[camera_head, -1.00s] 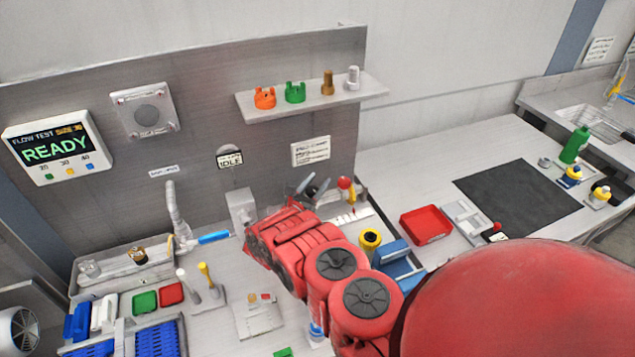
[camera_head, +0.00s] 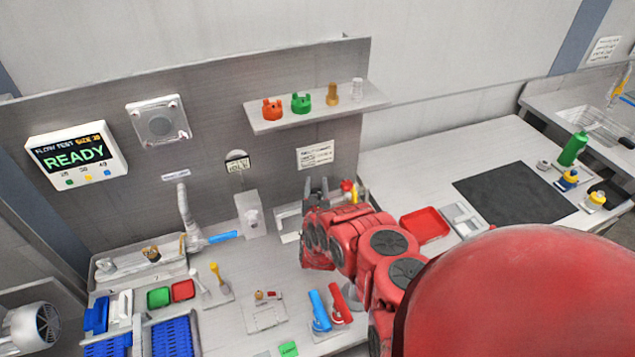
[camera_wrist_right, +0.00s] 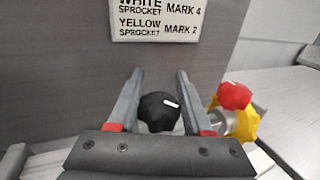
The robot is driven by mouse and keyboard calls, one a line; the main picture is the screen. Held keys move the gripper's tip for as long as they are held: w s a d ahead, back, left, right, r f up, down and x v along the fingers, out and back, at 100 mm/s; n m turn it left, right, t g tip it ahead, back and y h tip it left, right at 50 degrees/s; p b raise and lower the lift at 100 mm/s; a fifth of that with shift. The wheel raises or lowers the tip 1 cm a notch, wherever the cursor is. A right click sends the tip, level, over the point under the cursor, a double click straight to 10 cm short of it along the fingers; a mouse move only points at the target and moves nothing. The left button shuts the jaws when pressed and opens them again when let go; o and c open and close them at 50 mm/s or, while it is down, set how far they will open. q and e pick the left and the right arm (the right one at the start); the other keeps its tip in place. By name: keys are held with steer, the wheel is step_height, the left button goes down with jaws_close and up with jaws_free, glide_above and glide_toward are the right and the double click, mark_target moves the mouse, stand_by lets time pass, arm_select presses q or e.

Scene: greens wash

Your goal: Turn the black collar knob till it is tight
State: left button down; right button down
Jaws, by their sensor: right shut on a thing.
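The black collar knob (camera_wrist_right: 158,112) has a white mark near its upper right. In the right wrist view it sits between the two fingers of my right gripper (camera_wrist_right: 160,76), which is shut on it. In the head view my right gripper (camera_head: 316,186) is at the foot of the back panel, and its own red arm hides the knob there. My left gripper is not in view.
A red knob (camera_wrist_right: 234,96) on a yellow piece (camera_wrist_right: 243,125) stands close to the right finger. A sign (camera_wrist_right: 155,20) hangs on the panel above. A shelf (camera_head: 370,97) holds several small parts. Blue (camera_head: 320,311) and red (camera_head: 340,304) tools lie below the arm.

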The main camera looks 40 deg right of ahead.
stand_by(0.5)
steer(key=shift+c, duration=1.6)
jaws_free()
